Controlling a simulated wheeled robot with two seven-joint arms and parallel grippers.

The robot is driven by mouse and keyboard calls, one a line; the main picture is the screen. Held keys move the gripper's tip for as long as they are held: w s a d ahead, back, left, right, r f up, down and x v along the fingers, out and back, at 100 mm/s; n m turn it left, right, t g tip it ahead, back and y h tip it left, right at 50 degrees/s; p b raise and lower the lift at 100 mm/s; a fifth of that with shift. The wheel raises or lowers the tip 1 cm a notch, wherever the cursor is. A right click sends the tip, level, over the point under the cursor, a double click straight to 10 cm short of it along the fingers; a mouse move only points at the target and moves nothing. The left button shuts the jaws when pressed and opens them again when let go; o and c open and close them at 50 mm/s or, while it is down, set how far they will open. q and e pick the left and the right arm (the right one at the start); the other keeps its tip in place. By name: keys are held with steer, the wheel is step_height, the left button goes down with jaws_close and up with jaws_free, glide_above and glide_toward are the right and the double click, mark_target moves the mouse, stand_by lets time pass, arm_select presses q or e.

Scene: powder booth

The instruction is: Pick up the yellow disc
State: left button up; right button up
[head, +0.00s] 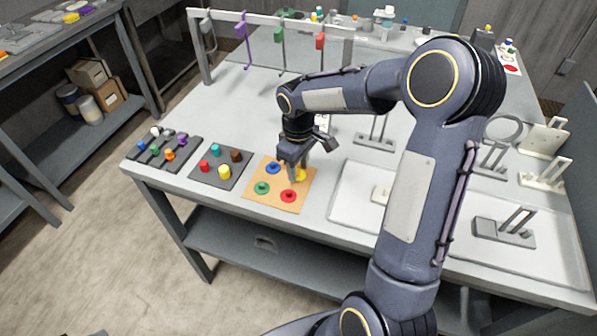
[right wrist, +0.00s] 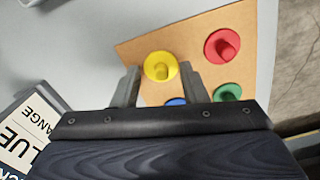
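The yellow disc (head: 301,174) sits at the back right of a tan board (head: 263,203), partly hidden behind my right gripper (head: 294,168) in the head view. In the right wrist view the yellow disc (right wrist: 160,67) has a round knob and lies between the two fingertips of my right gripper (right wrist: 160,74). The fingers are apart, with a gap visible on each side of the knob. I cannot tell exactly how high the tips are above the board. My left gripper is not in view.
The board also holds a blue disc (head: 272,168), a green disc (head: 262,188) and a red disc (head: 289,196). A dark tray with coloured pegs (head: 221,169) stands to the left. A white tray (head: 349,205) lies to the right. A hook rack (head: 265,20) stands behind.

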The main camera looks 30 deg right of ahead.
steer(key=shift+f, duration=0.15)
jaws_close()
steer(key=shift+a, duration=0.1)
